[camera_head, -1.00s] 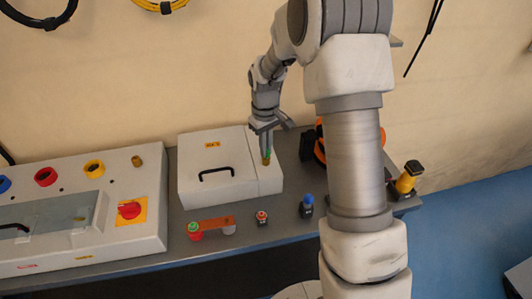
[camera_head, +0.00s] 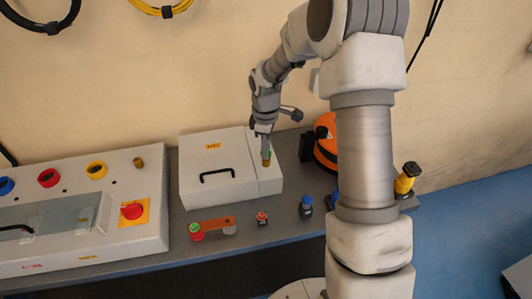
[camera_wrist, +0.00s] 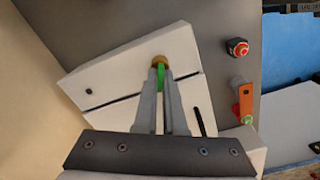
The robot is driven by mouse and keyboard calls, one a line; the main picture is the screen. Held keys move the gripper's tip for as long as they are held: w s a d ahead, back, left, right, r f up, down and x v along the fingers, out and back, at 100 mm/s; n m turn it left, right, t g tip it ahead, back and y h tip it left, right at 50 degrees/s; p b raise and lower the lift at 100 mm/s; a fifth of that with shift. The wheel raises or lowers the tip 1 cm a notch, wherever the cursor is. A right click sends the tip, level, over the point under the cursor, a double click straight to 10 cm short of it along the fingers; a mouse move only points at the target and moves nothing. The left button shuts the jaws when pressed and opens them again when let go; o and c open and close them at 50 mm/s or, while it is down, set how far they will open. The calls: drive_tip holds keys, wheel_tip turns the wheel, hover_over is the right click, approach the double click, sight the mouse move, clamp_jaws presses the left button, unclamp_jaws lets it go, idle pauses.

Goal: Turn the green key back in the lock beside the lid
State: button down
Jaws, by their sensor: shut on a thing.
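The green key (camera_wrist: 160,84) stands in a brass lock (camera_wrist: 159,61) on the narrow strip beside the lid. My gripper (camera_wrist: 160,75) is shut on the key, one finger on each side of it. In the head view my gripper (camera_head: 265,148) points down at the lock (camera_head: 266,161), and only a little green shows between the fingers. The white lid (camera_head: 213,168) with its black handle (camera_head: 217,175) lies shut to the left of the lock. The key's exact turn angle is hard to tell.
A control panel (camera_head: 90,170) with a red knob (camera_head: 132,211) stands at the left. An orange bar piece (camera_head: 214,224), a small red button (camera_head: 262,217) and a blue-topped item (camera_head: 306,203) sit along the front. An orange-black round object (camera_head: 327,145) is behind my arm.

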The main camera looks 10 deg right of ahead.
drive_tip(key=n+p, duration=0.1)
drive_tip(key=n, duration=0.2)
drive_tip(key=n+p, duration=0.1)
drive_tip(key=n, duration=0.2)
drive_tip(key=shift+r+p, duration=0.15)
drive_tip(key=shift+p, duration=0.15)
drive_tip(key=c, duration=1.3)
unclamp_jaws()
drive_tip(key=shift+c, duration=0.2)
drive_tip(key=o, duration=0.4)
